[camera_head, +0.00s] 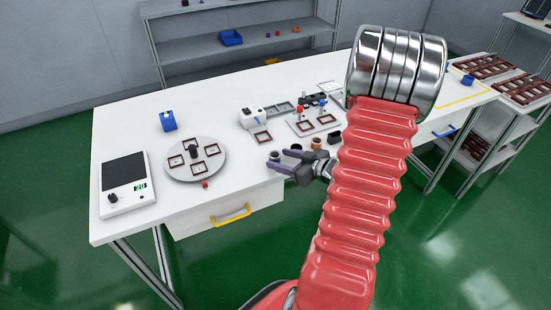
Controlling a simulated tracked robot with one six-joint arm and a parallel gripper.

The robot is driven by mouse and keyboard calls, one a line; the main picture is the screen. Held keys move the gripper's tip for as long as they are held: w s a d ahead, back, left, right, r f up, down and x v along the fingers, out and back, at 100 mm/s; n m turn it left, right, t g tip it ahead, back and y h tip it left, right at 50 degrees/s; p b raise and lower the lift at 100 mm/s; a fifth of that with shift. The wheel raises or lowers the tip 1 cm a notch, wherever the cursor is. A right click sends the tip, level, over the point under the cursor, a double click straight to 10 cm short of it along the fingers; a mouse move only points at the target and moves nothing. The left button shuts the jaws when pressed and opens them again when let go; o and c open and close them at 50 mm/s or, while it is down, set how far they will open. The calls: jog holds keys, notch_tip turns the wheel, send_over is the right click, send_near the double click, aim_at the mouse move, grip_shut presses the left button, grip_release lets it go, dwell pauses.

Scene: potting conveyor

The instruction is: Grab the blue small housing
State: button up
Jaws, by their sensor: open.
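A small blue block-like piece (168,121) stands upright at the back left of the white table. A small low blue piece (467,80) sits at the table's right end, near a yellow line. I cannot tell which of these is the blue small housing. My gripper (280,160) is open over the table's front edge, jaws pointing left. It is right of the round turntable, well apart from both blue pieces. No held object shows between its fingers.
A grey turntable (170,172) with brown frames and a scale (125,199) occupy the left. A white machine (252,117) and a fixture plate (318,126) with red and blue knobs stand mid-table. Small round parts (316,143) lie near my gripper. The back left is mostly clear.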

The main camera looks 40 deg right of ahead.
jog(key=shift+x, duration=0.9)
jog(key=shift+s, duration=0.1)
jog(key=shift+c, duration=0.4)
jog(key=c, duration=1)
